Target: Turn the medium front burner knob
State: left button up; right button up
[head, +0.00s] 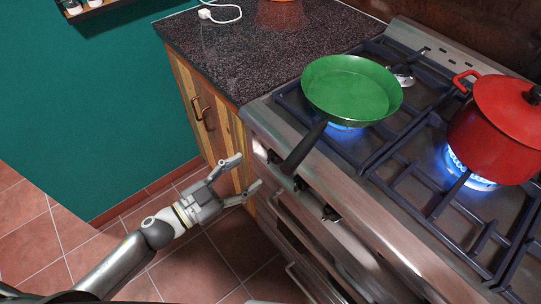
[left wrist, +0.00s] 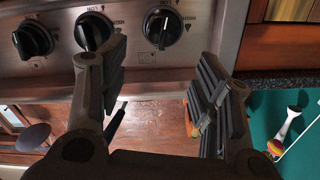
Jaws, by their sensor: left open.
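The stove's front panel carries several black knobs. In the head view one knob (head: 331,213) sits right of the pan handle, another (head: 300,184) by the handle's end, and another (head: 273,157) left of it. The left wrist view shows a left knob (left wrist: 32,39), a middle knob (left wrist: 92,28) and a right knob (left wrist: 162,27). I cannot tell which is the medium front burner's. My left gripper (head: 247,171) is open and empty in front of the panel's left end. In the wrist view its fingers (left wrist: 163,65) are apart; the left finger partly overlaps the middle knob.
A green pan (head: 350,88) stands over a lit blue flame, its black handle (head: 304,148) jutting past the stove's front edge. A red pot (head: 495,132) stands over another flame. A wooden cabinet (head: 206,118) with a dark countertop adjoins the stove. The tiled floor (head: 190,268) is clear.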

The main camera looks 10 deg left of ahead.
aim_at(275, 159)
pick_arm(q)
jog(key=x, duration=0.8)
jog(key=shift+w+d, duration=0.25)
jog(key=shift+w, duration=0.05)
pick_arm(e)
jog(key=shift+w+a+r, duration=0.15)
jog(key=shift+w, duration=0.45)
jog(key=shift+a, duration=0.1)
pick_arm(q)
jog(key=c, duration=0.9)
jog(key=shift+c, duration=0.2)
pick_arm(e)
jog(key=shift+s, duration=0.1)
pick_arm(q)
jog(key=shift+m, duration=0.4)
jog(key=m, duration=0.2)
jog(key=shift+s+d+f+m+p, duration=0.1)
jog(key=shift+s+f+m+p, duration=0.05)
jog(key=shift+m+p, duration=0.2)
jog(key=shift+s+d+f+m, duration=0.1)
jog(key=shift+m, duration=0.75)
jog(key=shift+s+d+f+m, duration=0.1)
jog(key=shift+m, duration=0.7)
pick_arm(e)
jog(key=shift+r, duration=0.25)
